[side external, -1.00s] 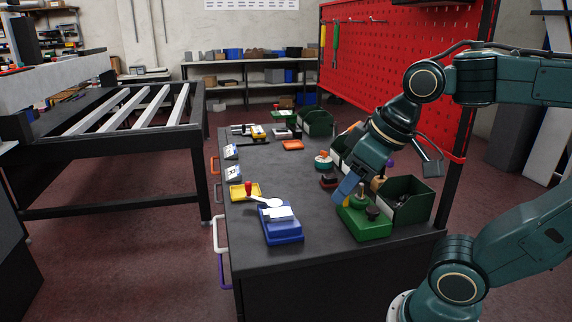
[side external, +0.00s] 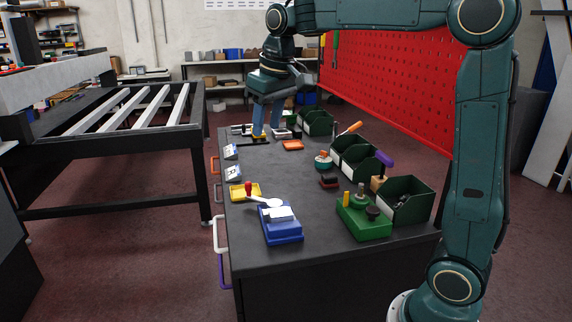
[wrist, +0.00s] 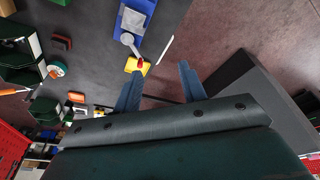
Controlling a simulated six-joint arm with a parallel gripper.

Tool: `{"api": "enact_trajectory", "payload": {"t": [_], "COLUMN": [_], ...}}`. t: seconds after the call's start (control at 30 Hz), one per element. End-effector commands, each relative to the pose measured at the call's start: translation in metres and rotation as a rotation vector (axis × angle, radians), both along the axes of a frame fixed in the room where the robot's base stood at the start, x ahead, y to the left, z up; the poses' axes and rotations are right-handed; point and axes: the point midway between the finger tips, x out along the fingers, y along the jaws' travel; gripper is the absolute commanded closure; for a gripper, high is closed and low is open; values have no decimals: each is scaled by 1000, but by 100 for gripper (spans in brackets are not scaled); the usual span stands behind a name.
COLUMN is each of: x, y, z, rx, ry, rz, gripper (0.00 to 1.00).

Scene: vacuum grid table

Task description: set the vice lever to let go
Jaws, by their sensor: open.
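A blue-based fixture (side external: 282,228) with a pale block on top, apparently the vice, stands at the near left of the dark table. A white lever (side external: 266,201) with a red knob (side external: 248,187) reaches from it toward a yellow piece (side external: 243,195). The wrist view shows the blue base (wrist: 151,8), the pale lever (wrist: 130,43) and the red knob (wrist: 139,65) above the yellow piece. My gripper (side external: 267,128) is open at the table's far end, well apart from the lever. Its two blue fingers (wrist: 160,88) show nothing between them.
A green fixture (side external: 362,220) with upright pegs stands at the near right. Dark green bins (side external: 408,198) line the right edge. The table's middle (side external: 275,172) is clear.

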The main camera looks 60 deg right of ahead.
Motion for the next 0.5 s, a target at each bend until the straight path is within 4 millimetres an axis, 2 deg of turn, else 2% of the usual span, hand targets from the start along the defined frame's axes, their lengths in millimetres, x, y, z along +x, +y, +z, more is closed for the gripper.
{"api": "enact_trajectory", "payload": {"t": [0.1,0.27,0.5], "x": [27,60,103], "y": [-13,-32,-61], "z": [-7,-19,-46], "rx": [3,9,20], "ry": [30,66,121], "rz": [-13,-28,-53], "gripper": [59,59,59]}}
